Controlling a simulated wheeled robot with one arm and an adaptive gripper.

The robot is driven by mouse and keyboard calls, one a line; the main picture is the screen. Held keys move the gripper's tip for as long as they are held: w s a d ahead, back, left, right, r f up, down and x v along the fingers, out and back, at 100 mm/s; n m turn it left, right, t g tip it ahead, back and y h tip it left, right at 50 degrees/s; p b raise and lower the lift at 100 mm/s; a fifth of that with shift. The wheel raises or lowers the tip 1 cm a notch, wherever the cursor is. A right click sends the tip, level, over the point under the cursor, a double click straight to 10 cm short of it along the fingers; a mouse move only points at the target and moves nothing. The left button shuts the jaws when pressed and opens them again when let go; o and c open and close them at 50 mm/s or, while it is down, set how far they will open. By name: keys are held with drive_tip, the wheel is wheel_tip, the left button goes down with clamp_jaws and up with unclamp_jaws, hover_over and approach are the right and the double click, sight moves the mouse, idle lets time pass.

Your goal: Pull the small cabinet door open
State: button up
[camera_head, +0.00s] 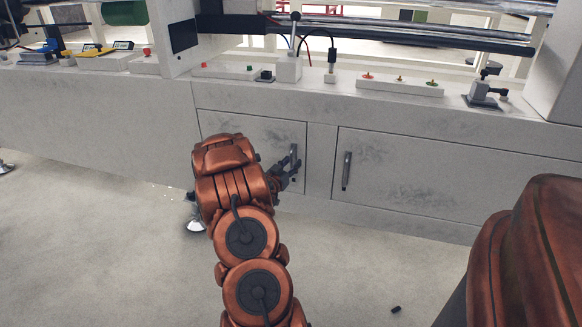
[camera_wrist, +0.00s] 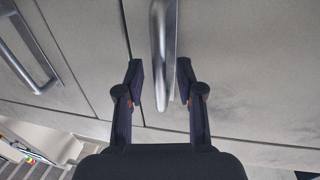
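The small cabinet door (camera_head: 262,132) is the left of two grey doors in the white cabinet and looks closed in the head view. Its upright metal handle (camera_head: 294,153) is near the door's right edge and partly hidden by my gripper (camera_head: 288,172). In the wrist view, the handle (camera_wrist: 163,45) runs down between the two dark fingers of my gripper (camera_wrist: 160,80). The fingers are open, one on each side of the handle. A gap shows on the left side; the right finger is very close to the handle, and contact is unclear.
A wider door (camera_head: 420,170) with its own handle (camera_head: 346,170) is to the right; that handle also shows in the wrist view (camera_wrist: 28,58). The counter (camera_head: 350,105) above carries switches and small fittings. The floor (camera_head: 90,240) is mostly clear, with a small dark object (camera_head: 396,309).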

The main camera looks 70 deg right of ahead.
drive_tip(key=shift+d, duration=0.15)
clamp_jaws()
idle(0.7)
